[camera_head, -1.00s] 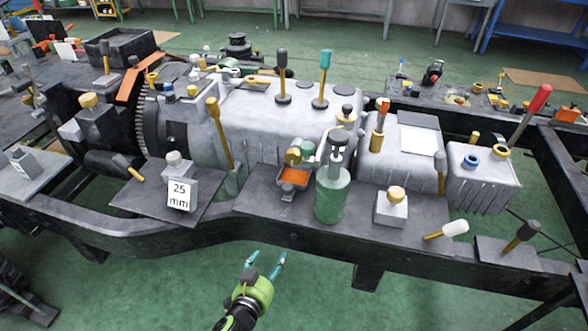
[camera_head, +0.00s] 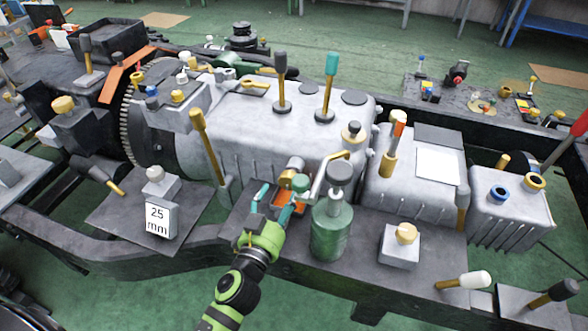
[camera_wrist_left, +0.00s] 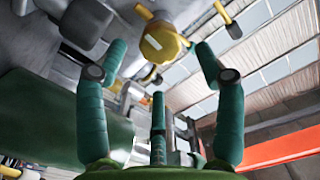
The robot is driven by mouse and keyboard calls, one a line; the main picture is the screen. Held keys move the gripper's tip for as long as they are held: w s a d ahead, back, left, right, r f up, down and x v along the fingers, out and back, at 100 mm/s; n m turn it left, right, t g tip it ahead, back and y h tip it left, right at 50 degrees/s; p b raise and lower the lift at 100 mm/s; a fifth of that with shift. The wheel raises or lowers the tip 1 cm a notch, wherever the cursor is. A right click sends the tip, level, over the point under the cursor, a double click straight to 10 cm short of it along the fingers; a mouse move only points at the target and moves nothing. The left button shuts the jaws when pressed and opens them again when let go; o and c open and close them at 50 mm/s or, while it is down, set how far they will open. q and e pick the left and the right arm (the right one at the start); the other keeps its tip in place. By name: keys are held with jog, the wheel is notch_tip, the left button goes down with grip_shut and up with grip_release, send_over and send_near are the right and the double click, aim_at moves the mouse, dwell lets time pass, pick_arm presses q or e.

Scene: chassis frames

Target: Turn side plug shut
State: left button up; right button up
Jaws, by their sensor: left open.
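The side plug seems to be the yellow round knob (camera_wrist_left: 160,42) with a pale mark on its face, in the left wrist view. In the head view it seems to be the brass piece (camera_head: 292,165) low on the grey housing. My left gripper (camera_head: 281,187) reaches in from below, its teal fingers apart. In the left wrist view the fingertips of my left gripper (camera_wrist_left: 160,48) stand on either side of the knob, with gaps; whether either touches it I cannot tell. Nothing is held. My right gripper is out of view.
A green cylinder (camera_head: 331,232) with a dark top stands close right of the gripper. A 25 mm block (camera_head: 159,219) stands left. Open floor lies in front of the frame.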

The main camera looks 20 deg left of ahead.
aim_at(288, 183)
pick_arm(q)
jog(key=w, duration=0.3)
jog(key=shift+r+p, duration=0.35)
jog(key=shift+w+d+f, duration=0.1)
jog(key=shift+w+f, duration=0.1)
jog(key=shift+w, duration=1.3)
jog(key=c, duration=1)
jog(key=shift+c, duration=0.8)
jog(key=shift+r, duration=0.1)
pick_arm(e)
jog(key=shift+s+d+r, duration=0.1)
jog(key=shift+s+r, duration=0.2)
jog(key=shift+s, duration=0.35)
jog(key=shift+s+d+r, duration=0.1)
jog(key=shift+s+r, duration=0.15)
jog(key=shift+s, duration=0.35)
